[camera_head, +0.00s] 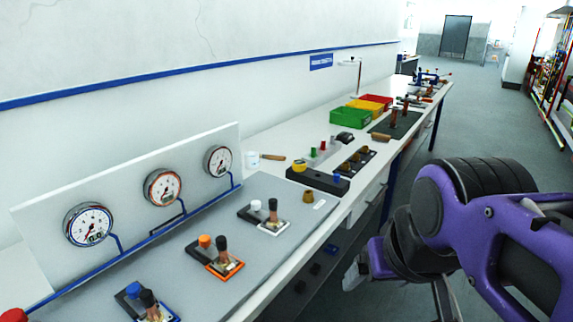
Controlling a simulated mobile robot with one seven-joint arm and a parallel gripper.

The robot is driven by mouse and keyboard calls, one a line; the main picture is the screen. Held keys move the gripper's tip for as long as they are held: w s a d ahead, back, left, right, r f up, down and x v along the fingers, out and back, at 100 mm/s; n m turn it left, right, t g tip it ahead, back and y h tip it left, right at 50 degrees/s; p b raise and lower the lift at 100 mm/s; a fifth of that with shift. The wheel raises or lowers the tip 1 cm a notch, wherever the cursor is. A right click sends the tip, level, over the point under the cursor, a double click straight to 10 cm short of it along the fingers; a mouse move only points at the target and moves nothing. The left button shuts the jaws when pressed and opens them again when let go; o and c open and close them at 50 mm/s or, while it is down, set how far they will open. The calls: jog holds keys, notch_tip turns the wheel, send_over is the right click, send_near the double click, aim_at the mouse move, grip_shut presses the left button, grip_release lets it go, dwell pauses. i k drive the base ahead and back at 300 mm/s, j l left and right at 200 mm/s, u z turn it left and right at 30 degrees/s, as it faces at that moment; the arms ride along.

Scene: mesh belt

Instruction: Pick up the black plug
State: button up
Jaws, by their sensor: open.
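I cannot tell for sure which thing is the black plug. A black-topped piece (273,207) stands beside a white cap (256,205) on a small plate of the grey panel. Another black-topped piece (221,244) stands beside an orange cap (205,241), and a third (148,298) beside a blue cap (133,290) near the bottom edge. A rounded black object (345,137) lies farther back by a rack of small coloured plugs (317,151). My gripper (398,288), partly hidden by my purple arm, is open and empty at the right, off the bench's front edge.
The grey panel (300,230) lies on a long white bench against the wall. Three round gauges (164,188) stand on a white board behind it. Green (350,117), yellow and red bins sit farther back. Open floor lies to the right, with shelving (560,90) beyond.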

aim_at(272, 202)
jog(key=i+l, duration=1)
jog(key=i, duration=0.2)
